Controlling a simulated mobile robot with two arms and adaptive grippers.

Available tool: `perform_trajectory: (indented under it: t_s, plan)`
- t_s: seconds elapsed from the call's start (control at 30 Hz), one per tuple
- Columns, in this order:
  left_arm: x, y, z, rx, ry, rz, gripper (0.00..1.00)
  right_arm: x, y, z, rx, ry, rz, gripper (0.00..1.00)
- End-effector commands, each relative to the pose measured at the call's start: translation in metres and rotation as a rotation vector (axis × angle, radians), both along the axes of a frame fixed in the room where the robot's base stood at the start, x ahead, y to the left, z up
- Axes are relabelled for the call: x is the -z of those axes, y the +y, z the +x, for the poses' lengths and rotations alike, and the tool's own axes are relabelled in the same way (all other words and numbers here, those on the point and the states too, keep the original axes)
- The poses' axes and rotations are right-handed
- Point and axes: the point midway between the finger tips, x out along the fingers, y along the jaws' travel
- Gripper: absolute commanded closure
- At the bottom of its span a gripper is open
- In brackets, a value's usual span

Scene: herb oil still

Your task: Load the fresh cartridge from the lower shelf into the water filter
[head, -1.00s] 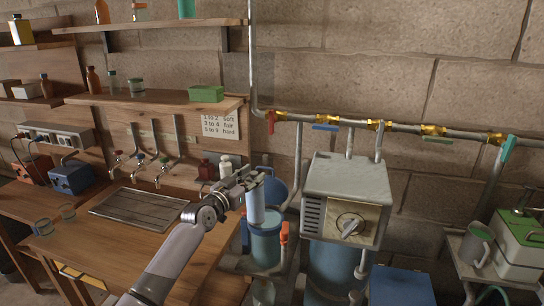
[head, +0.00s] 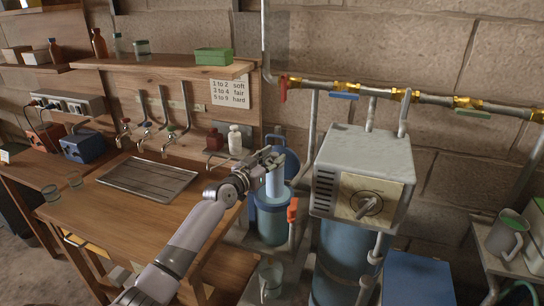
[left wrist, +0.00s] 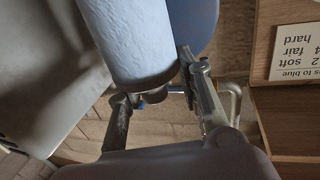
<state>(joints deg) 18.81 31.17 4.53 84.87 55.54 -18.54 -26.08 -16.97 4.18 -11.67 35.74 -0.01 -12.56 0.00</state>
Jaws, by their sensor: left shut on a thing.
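My left gripper (head: 270,161) is shut on the top end of a pale blue-white cylindrical cartridge (head: 275,182), held upright. The cartridge also fills the top of the left wrist view (left wrist: 130,38), with the fingers at its capped end. The blue filter housing (head: 271,222) stands directly below it, beside the wooden bench. The cartridge's lower end overlaps the housing's open mouth; I cannot tell how far inside it is. My right gripper is not in view.
An orange-handled valve (head: 292,210) stands close to the housing's right. A grey metal box with a dial (head: 365,180) is further right. A blue container (head: 278,146) is behind the cartridge. A glass jar (head: 270,280) sits below the housing.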

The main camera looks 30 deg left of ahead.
Motion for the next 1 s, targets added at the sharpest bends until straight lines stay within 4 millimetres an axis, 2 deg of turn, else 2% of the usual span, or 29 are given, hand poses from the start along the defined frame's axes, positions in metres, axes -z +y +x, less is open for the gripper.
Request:
perform_trajectory:
  t_s: [0.03,0.17,0.5,0.6,0.8,1.0]
  plan:
    - [0.013,0.000,0.000,-0.001,-0.002,-0.001,1.00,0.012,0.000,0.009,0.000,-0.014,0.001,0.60]
    - [0.031,0.000,0.000,-0.001,-0.002,-0.001,1.00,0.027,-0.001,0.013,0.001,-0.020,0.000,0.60]
    - [0.079,0.000,0.000,-0.001,-0.003,0.001,1.00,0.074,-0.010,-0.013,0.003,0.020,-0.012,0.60]
    - [0.093,0.000,0.000,-0.001,-0.003,0.001,1.00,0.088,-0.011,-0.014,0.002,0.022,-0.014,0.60]
    - [0.112,0.000,0.000,0.000,-0.003,0.002,1.00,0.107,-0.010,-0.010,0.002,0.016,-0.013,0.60]
    - [0.115,0.000,0.000,0.000,-0.001,0.001,1.00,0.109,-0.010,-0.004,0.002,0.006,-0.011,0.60]
